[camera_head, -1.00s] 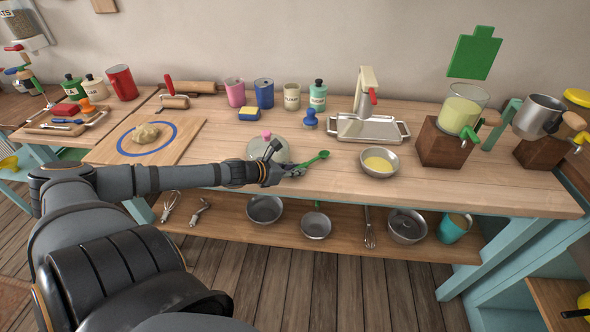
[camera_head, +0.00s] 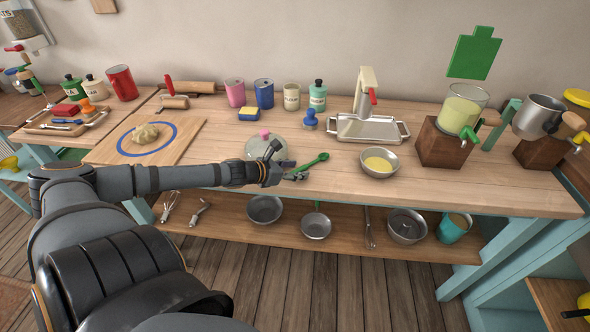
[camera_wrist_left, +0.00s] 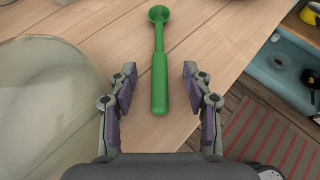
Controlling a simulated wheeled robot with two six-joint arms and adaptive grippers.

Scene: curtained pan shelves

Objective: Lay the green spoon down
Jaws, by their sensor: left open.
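My left gripper (camera_head: 294,176) is at the handle end, just above the counter. In the wrist view the left gripper (camera_wrist_left: 156,85) has its fingers spread on both sides of the handle, with gaps on each side. It is open and holds nothing. My right gripper is in neither view.
A glass dome with a pink knob (camera_head: 266,146) stands close beside my left gripper. A metal bowl with yellow contents (camera_head: 379,162) stands to the right. The counter's front edge is near.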

